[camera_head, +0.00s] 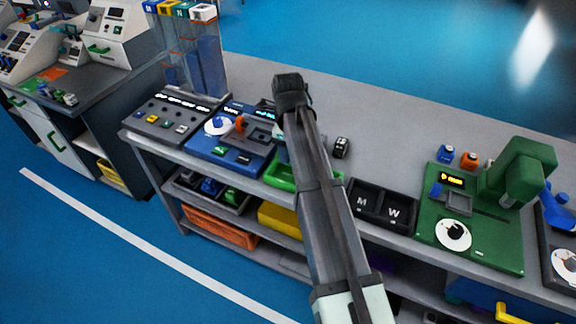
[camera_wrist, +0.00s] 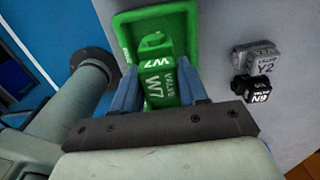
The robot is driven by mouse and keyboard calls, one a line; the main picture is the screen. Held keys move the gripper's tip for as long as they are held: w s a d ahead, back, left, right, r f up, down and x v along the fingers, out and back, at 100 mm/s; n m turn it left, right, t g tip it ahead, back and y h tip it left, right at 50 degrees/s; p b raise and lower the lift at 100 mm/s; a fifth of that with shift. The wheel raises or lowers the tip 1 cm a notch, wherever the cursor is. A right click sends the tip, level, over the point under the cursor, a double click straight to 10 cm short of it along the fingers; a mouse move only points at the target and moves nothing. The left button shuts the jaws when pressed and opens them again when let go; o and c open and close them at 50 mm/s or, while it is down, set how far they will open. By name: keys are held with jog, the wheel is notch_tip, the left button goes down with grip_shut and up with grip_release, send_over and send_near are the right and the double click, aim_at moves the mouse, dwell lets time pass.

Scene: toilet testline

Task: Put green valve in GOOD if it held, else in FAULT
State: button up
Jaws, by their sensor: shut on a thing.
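My gripper (camera_wrist: 161,96) is shut on the green valve (camera_wrist: 158,70), which bears white "W7" and "VALVE" lettering. In the wrist view the valve is between the two blue fingers, over or inside a green tray (camera_wrist: 127,24); I cannot tell whether it touches the tray floor. In the head view my arm hides the gripper and valve, and part of the green tray (camera_head: 283,178) shows at the bench's front edge. No GOOD or FAULT label is legible.
A grey-and-black valve marked Y2 (camera_wrist: 262,62) and a dark one (camera_wrist: 251,89) stand right of the tray. A black two-part tray marked M and W (camera_head: 383,205) is farther right. A blue test station (camera_head: 232,137) is left; a green machine (camera_head: 475,215) is right.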

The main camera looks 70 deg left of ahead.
jog(key=shift+f, duration=3.05)
jog(key=shift+f, duration=0.1)
jog(key=o, duration=1.2)
jog(key=shift+o, duration=0.2)
notch_tip(320, 180, up, 12)
jog(key=shift+r, duration=0.1)
jog(key=shift+d, duration=0.1)
